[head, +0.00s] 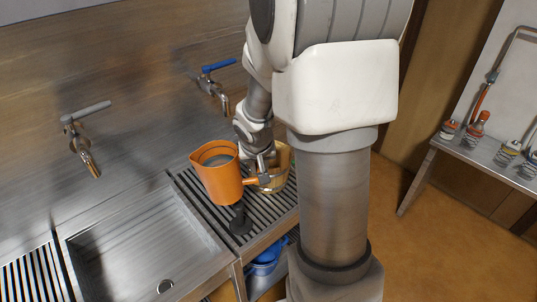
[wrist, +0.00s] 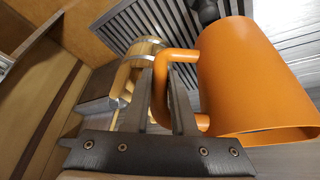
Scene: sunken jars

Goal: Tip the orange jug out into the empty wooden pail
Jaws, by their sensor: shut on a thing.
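The orange jug (head: 222,183) is held above the slatted rack, roughly upright, its open mouth upward. Something grey shows inside its mouth, but I cannot tell what it is. My gripper (head: 263,178) is shut on the jug's handle, on the jug's right side. In the wrist view the jug (wrist: 250,75) fills the right, with the handle between the fingers of my gripper (wrist: 168,95). The wooden pail (head: 284,172) stands on the rack just right of and behind my gripper, partly hidden by it. The pail also shows in the wrist view (wrist: 138,62); its inside is hidden.
A dark upright object (head: 240,220) stands on the rack (head: 205,200) below the jug. A steel sink (head: 145,255) lies to the left. A grey-handled tap (head: 82,140) and a blue-handled tap (head: 215,85) jut from the wall. Several jars stand on a side table (head: 470,147).

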